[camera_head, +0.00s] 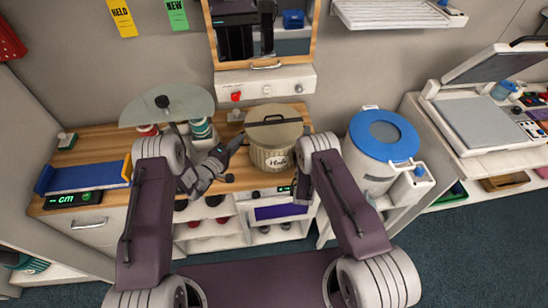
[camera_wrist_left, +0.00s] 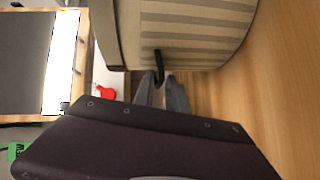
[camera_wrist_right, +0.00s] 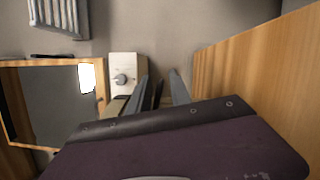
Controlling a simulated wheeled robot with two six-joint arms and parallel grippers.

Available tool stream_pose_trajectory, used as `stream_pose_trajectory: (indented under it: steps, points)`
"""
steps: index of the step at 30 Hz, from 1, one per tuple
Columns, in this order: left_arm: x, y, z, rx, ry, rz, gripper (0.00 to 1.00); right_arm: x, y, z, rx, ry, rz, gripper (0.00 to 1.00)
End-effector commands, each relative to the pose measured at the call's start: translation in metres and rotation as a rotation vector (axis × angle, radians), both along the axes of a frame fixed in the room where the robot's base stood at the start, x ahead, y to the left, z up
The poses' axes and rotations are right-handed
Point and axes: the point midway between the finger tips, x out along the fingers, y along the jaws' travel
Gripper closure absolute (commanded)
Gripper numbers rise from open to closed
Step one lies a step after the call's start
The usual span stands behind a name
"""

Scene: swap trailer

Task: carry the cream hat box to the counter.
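The cream hat box (camera_head: 272,156) has a lid with a dark strap across it and a label on its front. It looks upright at the wooden counter (camera_head: 98,152); whether it rests there or hangs just above, I cannot tell. My left gripper (camera_head: 237,143) is at its left side. In the left wrist view the box's striped wall (camera_wrist_left: 195,35) is close, and a dark handle (camera_wrist_left: 158,62) lies between the fingertips (camera_wrist_left: 160,76); contact is unclear. My right gripper (camera_wrist_right: 159,76) is open at the box's right side, mostly hidden by my arm in the head view.
A mirror (camera_head: 265,30) and a switch panel (camera_head: 265,83) stand behind the box. A blue-lidded bin (camera_head: 382,137) stands right of the counter. Open shelves (camera_head: 215,228) are below.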

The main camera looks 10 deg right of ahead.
Motion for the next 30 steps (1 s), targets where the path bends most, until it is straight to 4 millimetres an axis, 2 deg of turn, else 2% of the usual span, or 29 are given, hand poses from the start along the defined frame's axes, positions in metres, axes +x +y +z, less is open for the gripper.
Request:
stream_pose_trajectory:
  steps: [11,14,24,30]
  points:
    - [-0.002,0.004,0.003,0.001,0.000,0.005,0.71,0.000,-0.001,0.003,0.001,-0.001,-0.004,0.65]
    - [-0.014,0.014,0.005,0.000,0.002,0.008,0.71,0.000,-0.002,0.003,0.001,-0.001,-0.004,0.65]
    - [-0.079,0.063,0.016,-0.001,0.000,0.007,0.71,0.000,-0.002,0.003,0.001,-0.001,-0.005,0.65]
    - [-0.094,0.073,0.019,0.000,-0.002,0.004,0.71,0.000,-0.002,0.003,0.001,-0.001,-0.005,0.65]
